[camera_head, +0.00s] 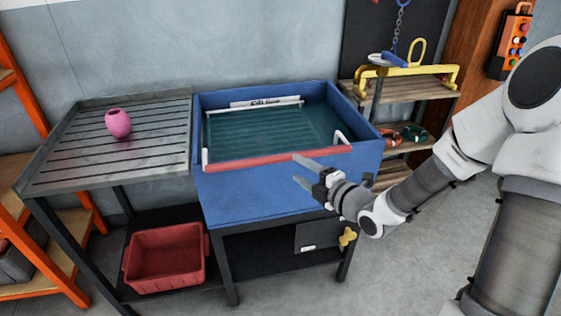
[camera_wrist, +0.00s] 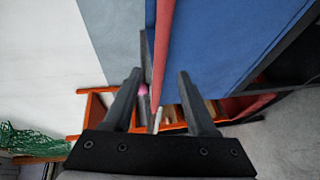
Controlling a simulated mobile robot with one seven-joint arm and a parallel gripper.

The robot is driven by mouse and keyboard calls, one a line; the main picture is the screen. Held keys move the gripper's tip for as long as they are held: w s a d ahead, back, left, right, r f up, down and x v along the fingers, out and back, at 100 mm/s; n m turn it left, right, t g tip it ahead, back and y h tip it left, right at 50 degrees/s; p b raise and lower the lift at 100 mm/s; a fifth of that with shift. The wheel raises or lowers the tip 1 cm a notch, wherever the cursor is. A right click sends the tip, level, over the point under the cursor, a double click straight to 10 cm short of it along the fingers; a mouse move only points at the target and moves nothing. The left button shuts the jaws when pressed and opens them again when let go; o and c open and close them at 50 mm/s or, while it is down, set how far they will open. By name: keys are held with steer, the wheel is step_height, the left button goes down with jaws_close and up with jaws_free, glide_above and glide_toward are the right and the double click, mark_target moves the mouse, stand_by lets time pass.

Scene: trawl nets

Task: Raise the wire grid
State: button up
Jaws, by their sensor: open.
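The wire grid (camera_head: 240,133) shows as faint lines under the dark green liquid in the blue tub (camera_head: 265,195). A red bar (camera_head: 265,159) with white upright ends runs along the tub's front rim and seems to belong to the grid. My gripper (camera_head: 296,168) is open and empty in front of the tub, close to the bar's right half. In the wrist view the red bar (camera_wrist: 163,45) runs between the two open fingers (camera_wrist: 159,72). I cannot tell whether a finger touches it.
A slatted grey table (camera_head: 85,155) on the left holds a pink rounded object (camera_head: 118,123). A red crate (camera_head: 165,258) sits on the shelf below. A rack (camera_head: 410,90) with a yellow bar and a hanging chain (camera_head: 398,25) stands right of the tub. Grey floor is free in front.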

mark_target(284, 159)
steer(key=x, duration=0.9)
steer(key=shift+b, duration=0.4)
jaws_close()
steer(key=shift+d, duration=0.1)
stand_by(0.7)
